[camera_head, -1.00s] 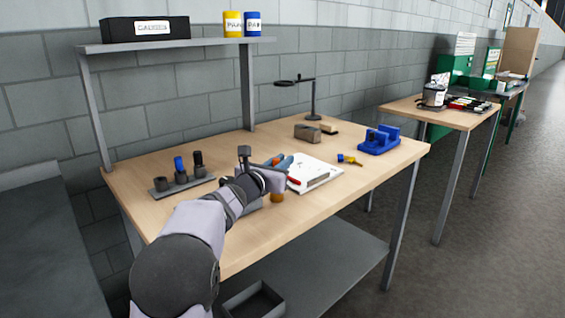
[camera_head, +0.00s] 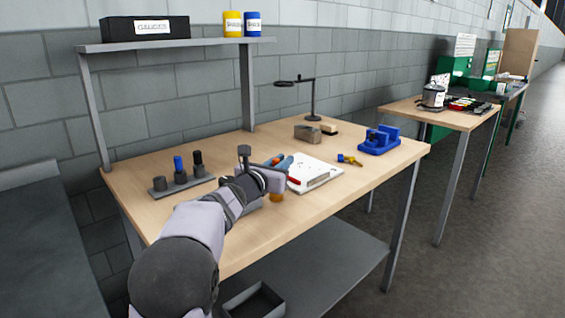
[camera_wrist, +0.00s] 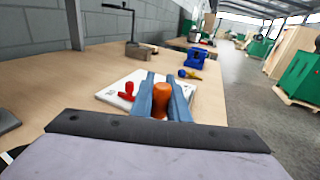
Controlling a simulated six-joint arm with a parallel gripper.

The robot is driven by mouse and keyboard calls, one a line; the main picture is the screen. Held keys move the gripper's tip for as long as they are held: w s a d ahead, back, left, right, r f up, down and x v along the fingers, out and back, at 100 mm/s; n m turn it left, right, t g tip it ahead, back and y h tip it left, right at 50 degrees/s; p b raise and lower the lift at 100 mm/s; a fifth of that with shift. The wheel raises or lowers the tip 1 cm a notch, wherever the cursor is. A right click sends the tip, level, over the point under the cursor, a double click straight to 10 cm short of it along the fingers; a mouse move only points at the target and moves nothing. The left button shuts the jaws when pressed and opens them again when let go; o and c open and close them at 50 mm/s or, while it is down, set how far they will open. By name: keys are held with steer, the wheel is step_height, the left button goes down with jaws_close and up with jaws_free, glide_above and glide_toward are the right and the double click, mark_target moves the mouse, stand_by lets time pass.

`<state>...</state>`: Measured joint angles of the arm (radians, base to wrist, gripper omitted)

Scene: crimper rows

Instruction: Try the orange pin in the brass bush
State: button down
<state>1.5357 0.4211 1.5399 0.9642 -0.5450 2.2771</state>
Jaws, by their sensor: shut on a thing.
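My gripper (camera_wrist: 160,103) has blue fingers and is shut on the orange pin (camera_wrist: 161,104), which shows between them in the wrist view. In the head view the fingers (camera_head: 281,162) reach over the bench beside the white board (camera_head: 316,173), with a bit of orange between them. An orange-brown cylinder (camera_head: 277,197) shows just below my gripper near the bench's front edge. It may be the brass bush, but I cannot tell. The pin's lower end is hidden in the wrist view.
A red piece (camera_wrist: 126,91) lies on the white board. A small blue-and-yellow piece (camera_head: 349,160) and a blue vice-like fixture (camera_head: 380,141) stand to the right. A dark rack (camera_head: 160,192) with a blue and a black pin is at left. A magnifier stand (camera_head: 313,100) rises behind.

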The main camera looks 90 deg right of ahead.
steer(key=shift+f+b, duration=1.2)
steer(key=shift+b, duration=0.25)
stand_by(0.7)
steer(key=shift+r, duration=0.1)
stand_by(0.8)
step_height(320, 180, up, 7)
steer(key=p, duration=0.5)
stand_by(1.2)
stand_by(0.4)
